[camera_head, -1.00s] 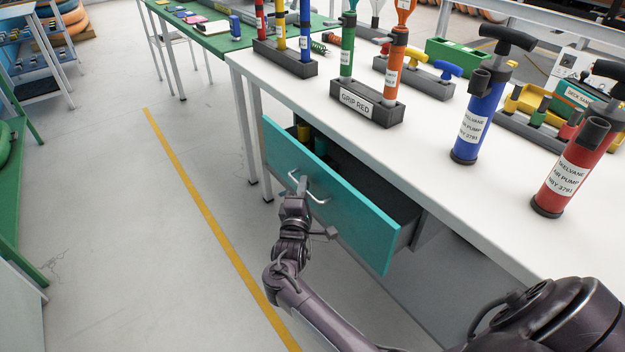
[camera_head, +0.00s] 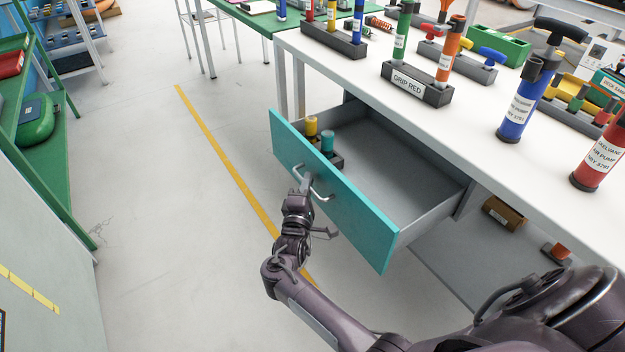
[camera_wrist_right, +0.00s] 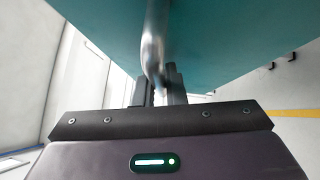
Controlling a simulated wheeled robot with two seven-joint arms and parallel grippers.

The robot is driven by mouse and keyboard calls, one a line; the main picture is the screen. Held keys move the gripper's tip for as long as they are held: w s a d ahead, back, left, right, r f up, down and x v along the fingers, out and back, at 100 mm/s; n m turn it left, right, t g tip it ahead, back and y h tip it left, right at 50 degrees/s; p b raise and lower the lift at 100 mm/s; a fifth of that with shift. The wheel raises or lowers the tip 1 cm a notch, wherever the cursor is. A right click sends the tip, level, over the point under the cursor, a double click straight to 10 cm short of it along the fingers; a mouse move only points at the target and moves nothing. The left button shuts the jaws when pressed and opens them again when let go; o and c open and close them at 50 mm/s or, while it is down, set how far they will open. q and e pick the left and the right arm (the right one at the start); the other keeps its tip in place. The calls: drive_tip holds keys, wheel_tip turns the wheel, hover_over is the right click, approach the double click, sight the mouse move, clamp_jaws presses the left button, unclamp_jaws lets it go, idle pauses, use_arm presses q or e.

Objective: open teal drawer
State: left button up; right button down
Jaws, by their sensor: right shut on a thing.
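The teal drawer (camera_head: 335,200) under the white workbench stands well open, its grey inside showing. A yellow-topped piece (camera_head: 311,126) and a teal cylinder (camera_head: 327,142) stand in its far left corner. My right gripper (camera_head: 303,187) is shut on the drawer's metal handle (camera_head: 322,196), at the handle's left part. In the right wrist view the gripper fingers (camera_wrist_right: 158,90) close around the handle bar (camera_wrist_right: 152,45), with the teal front (camera_wrist_right: 220,40) above. My left gripper is not in view.
The white workbench (camera_head: 430,130) carries a grip rack (camera_head: 418,88), a blue pump (camera_head: 525,95) and a red pump (camera_head: 600,155). A small brown box (camera_head: 502,212) lies below the bench. Green shelving (camera_head: 60,160) stands at left; the floor (camera_head: 160,200) between is clear.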

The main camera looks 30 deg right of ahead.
drive_tip(key=shift+s+a, duration=0.1)
drive_tip(key=shift+a, duration=0.85)
drive_tip(key=c, duration=1.8)
unclamp_jaws()
drive_tip(key=shift+o, duration=0.2)
